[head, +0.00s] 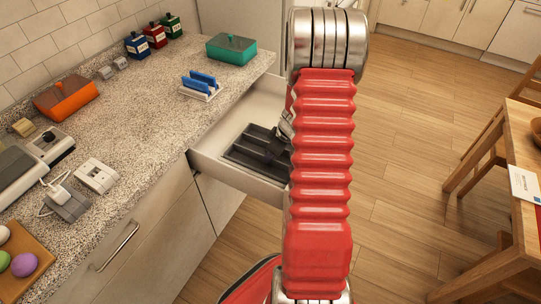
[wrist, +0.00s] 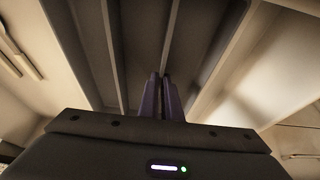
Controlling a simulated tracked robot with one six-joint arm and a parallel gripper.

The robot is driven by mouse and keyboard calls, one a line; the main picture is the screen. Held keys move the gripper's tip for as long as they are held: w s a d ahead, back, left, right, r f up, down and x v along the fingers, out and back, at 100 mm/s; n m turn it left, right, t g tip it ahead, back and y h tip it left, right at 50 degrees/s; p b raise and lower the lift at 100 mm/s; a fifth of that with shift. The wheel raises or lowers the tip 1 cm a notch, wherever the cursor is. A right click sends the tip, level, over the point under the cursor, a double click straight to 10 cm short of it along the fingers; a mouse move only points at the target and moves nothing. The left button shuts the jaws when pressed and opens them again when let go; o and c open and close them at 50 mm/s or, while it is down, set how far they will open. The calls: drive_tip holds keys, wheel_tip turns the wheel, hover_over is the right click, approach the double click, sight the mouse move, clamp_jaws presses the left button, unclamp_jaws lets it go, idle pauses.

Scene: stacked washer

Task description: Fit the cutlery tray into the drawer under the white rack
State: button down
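The dark grey cutlery tray (head: 242,154), split by long dividers, lies within the walls of the open white drawer (head: 207,166). I cannot tell whether it rests flat on the drawer floor. The white rack (head: 200,95) holding blue pieces stands on the counter above the drawer. My gripper (head: 275,147) is over the tray, partly hidden by my red arm, which also hides the tray's right part. In the wrist view my gripper's fingers (wrist: 162,92) are close together on a divider of the tray (wrist: 145,45).
The speckled counter (head: 150,115) carries a teal box (head: 231,50), an orange box (head: 66,97), several bottles and grey appliances. A wooden table (head: 525,150) and chairs stand at the right. The wooden floor (head: 410,150) between is clear.

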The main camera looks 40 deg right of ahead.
drive_tip(key=c, duration=2)
unclamp_jaws()
drive_tip(key=v, duration=1.2)
drive_tip(key=shift+r, duration=0.1)
drive_tip(key=shift+w, duration=0.1)
